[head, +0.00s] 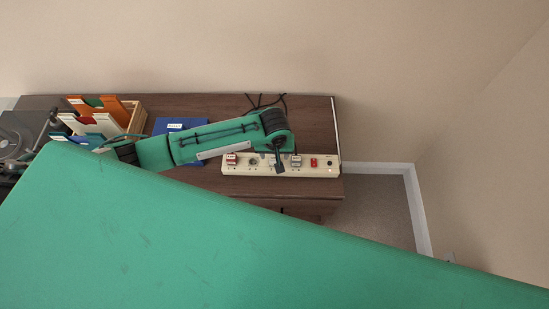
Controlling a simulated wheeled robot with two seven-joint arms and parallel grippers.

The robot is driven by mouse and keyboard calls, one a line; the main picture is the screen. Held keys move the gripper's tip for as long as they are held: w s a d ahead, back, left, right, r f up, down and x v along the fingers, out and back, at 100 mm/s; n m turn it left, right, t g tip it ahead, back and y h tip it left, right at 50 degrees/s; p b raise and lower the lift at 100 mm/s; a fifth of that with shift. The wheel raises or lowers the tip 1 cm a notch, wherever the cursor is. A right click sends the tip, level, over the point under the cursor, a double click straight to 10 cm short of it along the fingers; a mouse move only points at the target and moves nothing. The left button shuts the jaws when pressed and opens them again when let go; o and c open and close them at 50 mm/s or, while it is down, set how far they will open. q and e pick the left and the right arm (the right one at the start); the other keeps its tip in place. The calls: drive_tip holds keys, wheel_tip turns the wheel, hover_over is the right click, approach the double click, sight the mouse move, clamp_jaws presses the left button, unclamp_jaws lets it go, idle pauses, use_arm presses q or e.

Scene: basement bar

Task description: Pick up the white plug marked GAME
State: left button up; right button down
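A cream power strip (262,171) lies along the front edge of the brown cabinet top. Several plugs sit in it. A plug with a red part and a pale label (232,159) is at its left end, and a pale grey plug with a label (295,161) is right of the middle. The labels are too small to read, so I cannot tell which plug is marked GAME. My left gripper (279,167) points down at the strip, just left of the pale grey plug. It is small and dark, and its fingers cannot be made out. My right gripper is not in view.
The cabinet top (315,120) is bare right of my arm. A blue item with a label (190,124), a wooden crate of sleeves (136,118) and a turntable (12,142) lie left. Black cables run behind. A large green surface close up hides the lower picture.

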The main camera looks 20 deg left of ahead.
sight(274, 158)
use_arm(q)
drive_tip(key=shift+w+a+f+p, duration=0.1)
drive_tip(key=shift+w+f+p, duration=0.15)
drive_tip(key=shift+f, duration=0.6)
drive_tip(key=shift+w+f+p, duration=0.1)
drive_tip(key=shift+f+p, duration=0.1)
drive_tip(key=shift+f, duration=0.6)
drive_tip(key=shift+c, duration=0.5)
drive_tip(key=c, duration=1)
drive_tip(key=shift+o, duration=0.2)
drive_tip(key=shift+r, duration=0.15)
